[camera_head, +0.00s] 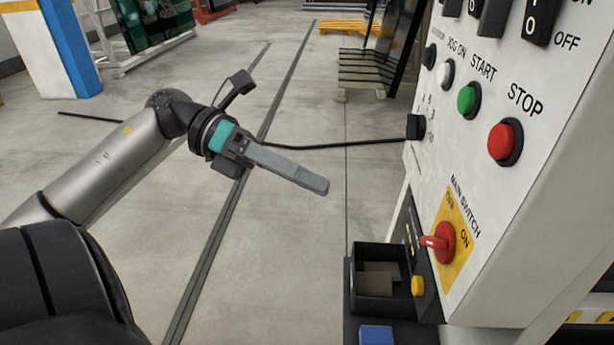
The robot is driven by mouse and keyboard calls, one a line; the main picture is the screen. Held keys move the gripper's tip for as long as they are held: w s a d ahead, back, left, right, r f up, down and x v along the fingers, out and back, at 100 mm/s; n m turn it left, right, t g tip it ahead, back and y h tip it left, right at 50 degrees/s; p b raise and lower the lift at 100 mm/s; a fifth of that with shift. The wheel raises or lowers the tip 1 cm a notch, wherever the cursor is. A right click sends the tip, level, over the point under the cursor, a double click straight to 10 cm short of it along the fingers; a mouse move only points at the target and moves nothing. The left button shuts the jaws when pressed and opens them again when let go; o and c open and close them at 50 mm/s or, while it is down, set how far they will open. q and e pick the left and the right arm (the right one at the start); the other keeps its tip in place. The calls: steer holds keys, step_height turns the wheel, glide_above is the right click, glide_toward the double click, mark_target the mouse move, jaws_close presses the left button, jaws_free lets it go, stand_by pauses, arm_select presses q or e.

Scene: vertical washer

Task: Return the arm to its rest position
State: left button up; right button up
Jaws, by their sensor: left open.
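My left arm (110,165) comes in from the left and reaches toward the middle of the view. My left gripper (318,186) is open and empty, held in the air over the bare floor. It points right and slightly down, and its fingers overlap in this view. It is apart from the control panel (470,130) on the right. My right gripper is not in view.
The panel has a green START button (467,100), a red STOP button (503,141) and a red main switch (440,241) on a yellow plate. A black box (378,306) sits below it. Grey floor (290,270) lies free between arm and panel.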

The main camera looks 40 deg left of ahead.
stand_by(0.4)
